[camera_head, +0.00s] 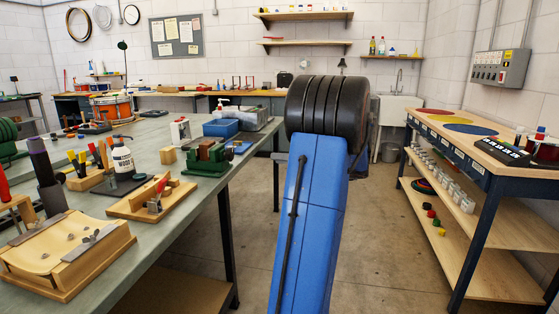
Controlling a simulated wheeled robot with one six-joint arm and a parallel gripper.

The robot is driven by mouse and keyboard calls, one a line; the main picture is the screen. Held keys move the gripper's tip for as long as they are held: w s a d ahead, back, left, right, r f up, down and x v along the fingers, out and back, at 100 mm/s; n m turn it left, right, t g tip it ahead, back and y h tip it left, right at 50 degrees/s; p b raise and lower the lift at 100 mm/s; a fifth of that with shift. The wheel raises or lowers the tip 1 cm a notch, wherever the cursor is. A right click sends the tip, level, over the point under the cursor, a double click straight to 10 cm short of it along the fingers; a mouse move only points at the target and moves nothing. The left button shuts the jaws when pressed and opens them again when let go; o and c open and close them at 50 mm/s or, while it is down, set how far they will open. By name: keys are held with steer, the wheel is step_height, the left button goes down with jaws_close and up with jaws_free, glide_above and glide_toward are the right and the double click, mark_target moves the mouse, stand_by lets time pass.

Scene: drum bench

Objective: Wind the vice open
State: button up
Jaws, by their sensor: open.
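A small green vice-like fixture (206,158) stands on the near grey-green bench (150,222), close to its right edge. It has dark green upright parts and a tan wooden block beside it. Its handle and how far its jaws are apart are too small to tell. My blue arm with its black ribbed joint fills the middle of the view, to the right of the bench. My gripper does not show; the arm hides whatever lies behind it.
Nearby on the bench are a blue bin (220,128), a glue bottle (122,158), a wooden jig (152,197) and a wooden board with metal strips (66,252). A shelved table (512,157) stands at right. Bare floor lies between.

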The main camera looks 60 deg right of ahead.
steer(key=m, duration=3.1)
glide_toward(232, 155)
steer(key=x, duration=1)
steer(key=shift+w, duration=0.1)
steer(key=shift+c, duration=0.6)
steer(key=c, duration=0.9)
